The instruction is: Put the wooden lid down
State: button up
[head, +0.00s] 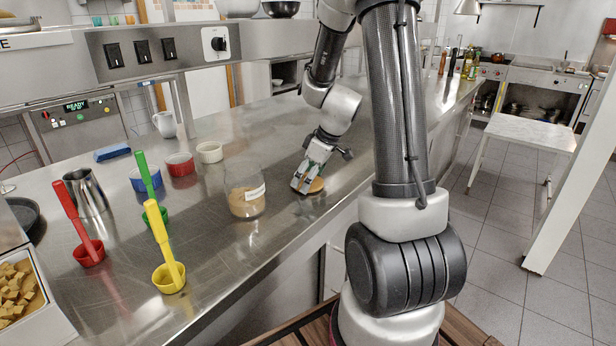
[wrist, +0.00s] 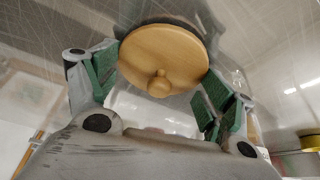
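The round wooden lid (head: 317,186) is low at the counter top, to the right of the glass jar. In the wrist view the lid (wrist: 165,52) shows its flat top and small round knob. My gripper (head: 306,184) is down at the lid. In the wrist view its green-padded fingers (wrist: 160,82) are spread wide, one on each side, with the knob free between them. The fingertips are close to the lid's rim; whether they touch it is unclear. The glass jar (head: 246,200) stands upright, uncovered, with brown contents and a white label.
Red, green and yellow scoops (head: 169,277) stand at the front left. Blue, red (head: 180,165) and cream bowls, a metal pitcher (head: 86,192) and a blue cloth (head: 112,153) are behind. The steel counter (head: 290,130) is clear behind my gripper; its front edge is near.

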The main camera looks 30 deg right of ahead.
jog(key=o, duration=0.3)
jog(key=v, duration=1.2)
jog(key=s+a+r+m+h, duration=0.1)
jog(key=s+a+r+m, duration=0.1)
jog(key=s, duration=0.4)
jog(key=s+a+r+m, duration=0.2)
jog(key=s+a+r, duration=0.1)
jog(key=s, duration=0.4)
jog(key=s+a+r+m+h, duration=0.1)
jog(key=s+a+r+m, duration=0.2)
jog(key=s, duration=0.3)
jog(key=shift+s+h, duration=0.3)
jog(key=shift+s, duration=0.05)
